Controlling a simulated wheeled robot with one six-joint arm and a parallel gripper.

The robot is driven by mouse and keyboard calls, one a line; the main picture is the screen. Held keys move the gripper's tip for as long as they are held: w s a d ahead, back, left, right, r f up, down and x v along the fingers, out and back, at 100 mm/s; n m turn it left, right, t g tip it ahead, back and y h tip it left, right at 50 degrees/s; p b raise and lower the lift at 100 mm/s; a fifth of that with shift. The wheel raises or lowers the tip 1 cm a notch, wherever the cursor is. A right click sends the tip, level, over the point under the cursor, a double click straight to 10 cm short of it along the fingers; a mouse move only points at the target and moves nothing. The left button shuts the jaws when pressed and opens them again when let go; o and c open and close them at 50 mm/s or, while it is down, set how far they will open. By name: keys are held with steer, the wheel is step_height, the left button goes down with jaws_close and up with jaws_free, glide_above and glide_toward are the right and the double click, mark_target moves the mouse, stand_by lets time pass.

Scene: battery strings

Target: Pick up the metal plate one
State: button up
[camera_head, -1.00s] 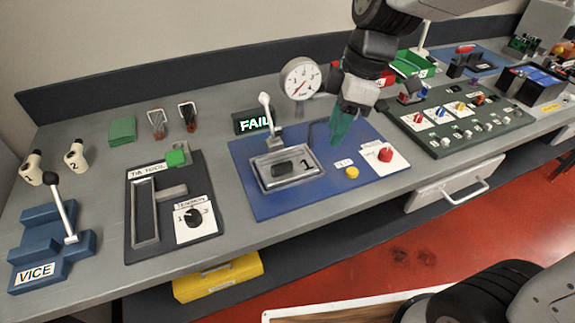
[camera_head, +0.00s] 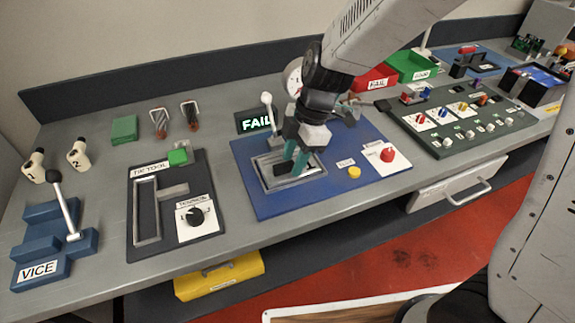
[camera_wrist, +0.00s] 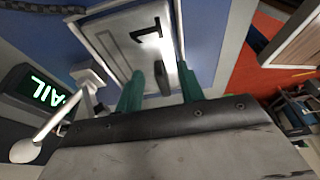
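The metal plate one (camera_wrist: 118,48) is a light grey plate marked with a black "1" and has a dark block-like handle (camera_wrist: 162,76). It lies in a raised metal frame (camera_head: 264,175) on the blue board (camera_head: 250,205). My gripper (camera_head: 292,166) points down over the plate in the head view and hides much of it. In the wrist view its two teal fingers (camera_wrist: 159,88) stand apart, one on each side of the dark handle, with gaps between. It holds nothing. Whether the fingertips touch the plate is not clear.
A white-knobbed lever (camera_head: 268,108) and a lit FAIL display (camera_head: 254,122) stand just behind the frame. A dial gauge (camera_head: 291,78) is partly hidden by my arm. Yellow (camera_head: 354,172) and red (camera_head: 387,155) buttons lie to the right, and the tie tool board (camera_head: 168,240) to the left.

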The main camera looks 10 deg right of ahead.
jaws_close()
stand_by(0.3)
